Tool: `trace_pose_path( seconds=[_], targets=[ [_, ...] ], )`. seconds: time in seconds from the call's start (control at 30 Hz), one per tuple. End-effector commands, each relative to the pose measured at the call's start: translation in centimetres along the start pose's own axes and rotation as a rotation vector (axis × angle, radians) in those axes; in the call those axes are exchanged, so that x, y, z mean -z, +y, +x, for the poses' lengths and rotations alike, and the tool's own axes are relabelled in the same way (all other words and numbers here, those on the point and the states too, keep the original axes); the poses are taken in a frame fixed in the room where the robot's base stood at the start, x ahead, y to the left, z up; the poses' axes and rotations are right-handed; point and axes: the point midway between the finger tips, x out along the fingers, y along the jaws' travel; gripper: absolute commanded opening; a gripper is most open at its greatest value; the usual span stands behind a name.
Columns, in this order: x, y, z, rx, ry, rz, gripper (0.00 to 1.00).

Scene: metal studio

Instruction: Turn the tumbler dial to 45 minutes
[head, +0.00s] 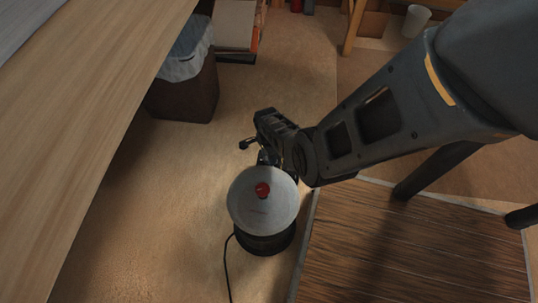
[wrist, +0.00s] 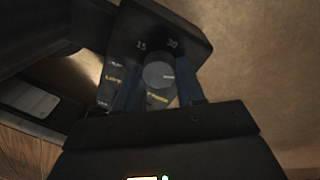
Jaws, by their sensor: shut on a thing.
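The tumbler (head: 262,200) stands on the floor in the head view, with a round pale lid and a red knob on top. Its dark control panel (wrist: 155,35) shows in the wrist view, with the numbers 15 and 30 readable. The grey round dial (wrist: 158,75) sits below these numbers and has a small pale mark towards its right side. My gripper (wrist: 157,88) is shut on the dial, with one blue finger on each side. In the head view my gripper (head: 266,156) is at the tumbler's far side, and the dial is hidden there.
A wooden tabletop (head: 85,130) runs along the left. A dark bin (head: 185,90) with a pale liner stands behind at left. A black cord (head: 226,262) trails from the tumbler. A dark plank surface (head: 410,250) lies to the right. Carpet between is clear.

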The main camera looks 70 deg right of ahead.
Motion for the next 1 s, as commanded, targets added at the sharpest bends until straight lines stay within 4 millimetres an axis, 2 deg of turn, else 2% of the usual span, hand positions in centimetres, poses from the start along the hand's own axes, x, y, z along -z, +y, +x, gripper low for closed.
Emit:
trace_pose_path(
  seconds=[0.5, 0.53, 0.77, 1.0],
  targets=[
    [-0.01, 0.01, 0.01, 0.0, -0.001, 0.018, 0.08],
    [-0.01, 0.01, 0.01, 0.0, -0.001, 0.018, 0.41],
    [0.0, 0.01, 0.01, 0.0, -0.001, 0.018, 0.63],
    [0.01, 0.01, -0.07, 0.0, -0.001, 0.018, 0.64]
  ],
)
